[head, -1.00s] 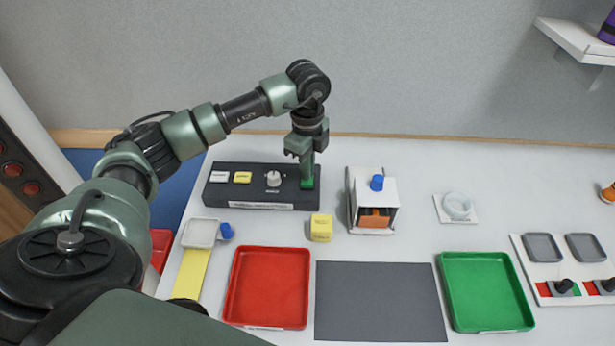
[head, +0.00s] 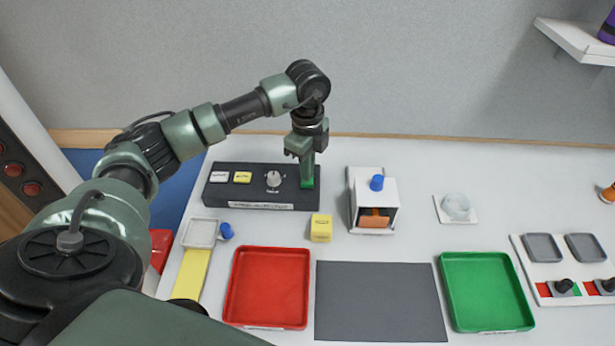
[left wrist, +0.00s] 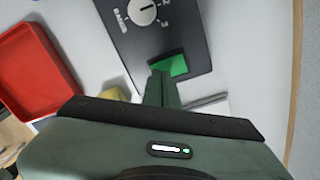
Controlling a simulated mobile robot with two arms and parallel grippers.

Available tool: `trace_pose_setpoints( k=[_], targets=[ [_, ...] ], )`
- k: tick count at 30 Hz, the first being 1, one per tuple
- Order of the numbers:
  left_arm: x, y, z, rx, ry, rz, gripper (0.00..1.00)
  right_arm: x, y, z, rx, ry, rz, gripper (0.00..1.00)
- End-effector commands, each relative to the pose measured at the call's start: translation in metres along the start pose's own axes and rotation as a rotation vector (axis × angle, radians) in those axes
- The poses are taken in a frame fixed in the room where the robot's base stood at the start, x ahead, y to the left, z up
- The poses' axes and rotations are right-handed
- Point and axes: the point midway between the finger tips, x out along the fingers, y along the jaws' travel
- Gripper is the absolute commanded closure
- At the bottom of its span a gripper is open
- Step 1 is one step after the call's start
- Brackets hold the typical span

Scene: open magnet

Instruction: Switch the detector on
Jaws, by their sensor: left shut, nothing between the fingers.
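A black control box (head: 262,195) stands at the back left of the table. It carries a white button (head: 220,176), a yellow button (head: 243,177), a pale knob (head: 273,178) and a green square button (head: 308,184) at its right end. My left gripper (head: 307,178) is shut and empty, pointing down with its tips at the green button. In the left wrist view the fingertips (left wrist: 162,76) overlap part of the green button (left wrist: 179,66), and I cannot tell whether they press it. The knob (left wrist: 144,12) is beside it. Nothing in view is clearly labelled as the detector.
A white housing with a blue knob (head: 377,183) stands right of the box, and a yellow cube (head: 321,228) in front. A clear round piece (head: 456,206) sits on a white plate. A red tray (head: 267,288), grey mat (head: 379,302) and green tray (head: 486,291) lie nearer.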

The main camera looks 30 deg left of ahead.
Motion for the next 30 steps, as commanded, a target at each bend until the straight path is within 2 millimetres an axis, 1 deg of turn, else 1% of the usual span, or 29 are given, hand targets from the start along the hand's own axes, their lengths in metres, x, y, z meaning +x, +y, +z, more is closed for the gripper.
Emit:
trace_pose_setpoints(
  k=[14, 30],
  targets=[
    [0.0004, 0.0000, 0.0000, 0.000, 0.000, 0.000, 1.00, 0.0003, -0.0003, -0.0001, 0.000, 0.000, 0.000, 0.64],
    [0.0084, 0.0000, -0.0001, 0.000, 0.000, 0.000, 1.00, 0.0056, -0.0024, -0.0004, 0.001, 0.002, -0.003, 0.64]
  ],
)
